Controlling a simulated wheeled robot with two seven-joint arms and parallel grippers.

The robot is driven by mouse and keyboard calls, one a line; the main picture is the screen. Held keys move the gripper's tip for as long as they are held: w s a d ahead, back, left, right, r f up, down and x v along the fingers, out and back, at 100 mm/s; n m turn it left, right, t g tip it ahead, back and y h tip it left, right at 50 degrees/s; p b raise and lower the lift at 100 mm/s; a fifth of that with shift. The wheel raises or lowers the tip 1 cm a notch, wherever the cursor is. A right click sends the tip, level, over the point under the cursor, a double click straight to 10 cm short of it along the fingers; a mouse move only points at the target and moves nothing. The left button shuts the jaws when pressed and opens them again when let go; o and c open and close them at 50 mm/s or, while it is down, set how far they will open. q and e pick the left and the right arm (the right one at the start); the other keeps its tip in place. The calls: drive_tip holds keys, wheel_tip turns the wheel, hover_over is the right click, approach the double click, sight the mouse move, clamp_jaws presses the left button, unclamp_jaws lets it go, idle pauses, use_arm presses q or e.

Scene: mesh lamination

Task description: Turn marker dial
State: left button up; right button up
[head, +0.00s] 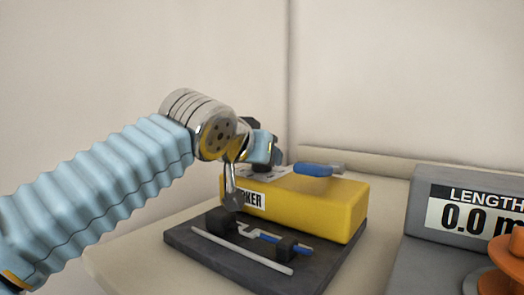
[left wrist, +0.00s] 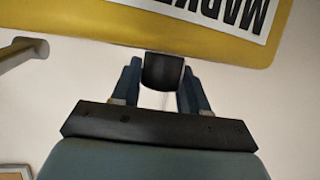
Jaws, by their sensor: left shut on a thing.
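The yellow marker box (head: 310,205) stands on a dark base plate, its "MARKER" label partly hidden by my left arm in the head view. In the left wrist view the box (left wrist: 85,47) and its upside-down label (left wrist: 215,12) fill the top. The black dial (left wrist: 163,68) shows at the box's edge, between the blue fingers of my left gripper (left wrist: 161,84). The gripper is shut on it. In the head view my left gripper (head: 272,152) is above the box's back left part and the dial is hard to tell from it. My right gripper is not in view.
A blue-handled lever (head: 313,170) lies along the box top. The dark base (head: 210,262) carries metal rods and small black blocks. At right are a grey unit with a "LENGTH 0.0 m" display (head: 470,216) and an orange spool (head: 512,255). The wall is behind.

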use_arm(q)
drive_tip(key=shift+m+g+h+p, duration=0.45)
drive_tip(key=shift+m+h, duration=0.25)
drive_tip(key=shift+h, duration=0.1)
drive_tip(key=o, duration=1)
drive_tip(key=shift+c, duration=0.2)
drive_tip(key=shift+s, duration=0.1)
drive_tip(key=v, duration=1.3)
drive_tip(key=shift+s+a+p, duration=0.2)
drive_tip(key=shift+s+p, duration=0.1)
drive_tip(key=shift+p, duration=0.15)
